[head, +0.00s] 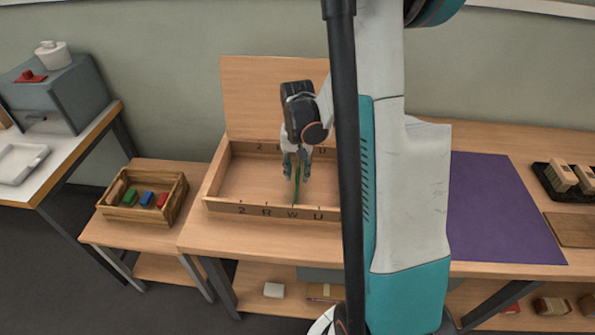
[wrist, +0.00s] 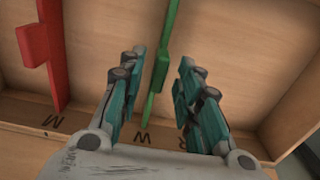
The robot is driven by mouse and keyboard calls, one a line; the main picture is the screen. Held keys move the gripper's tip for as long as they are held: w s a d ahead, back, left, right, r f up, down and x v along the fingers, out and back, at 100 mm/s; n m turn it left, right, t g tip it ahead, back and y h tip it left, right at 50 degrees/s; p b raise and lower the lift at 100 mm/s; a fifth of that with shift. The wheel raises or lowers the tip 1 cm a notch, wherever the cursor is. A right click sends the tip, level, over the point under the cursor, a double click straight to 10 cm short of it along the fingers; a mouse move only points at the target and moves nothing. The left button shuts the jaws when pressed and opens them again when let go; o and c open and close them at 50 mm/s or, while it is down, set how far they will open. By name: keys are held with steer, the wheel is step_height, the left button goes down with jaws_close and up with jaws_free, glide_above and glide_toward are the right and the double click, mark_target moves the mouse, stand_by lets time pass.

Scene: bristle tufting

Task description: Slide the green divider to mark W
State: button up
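In the wrist view, the green divider (wrist: 160,70) runs between the two teal fingers (wrist: 150,95), with a gap on both sides, so the gripper is open.
A red divider (wrist: 48,55) stands to the left of the green one in the wrist view; my arm hides the box's right part in the head view. A crate of coloured blocks (head: 132,213) stands left. A purple mat (head: 495,215) lies right.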

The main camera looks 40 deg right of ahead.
mark_target(297, 172)
step_height(297, 172, up, 11)
stand_by(0.4)
stand_by(0.4)
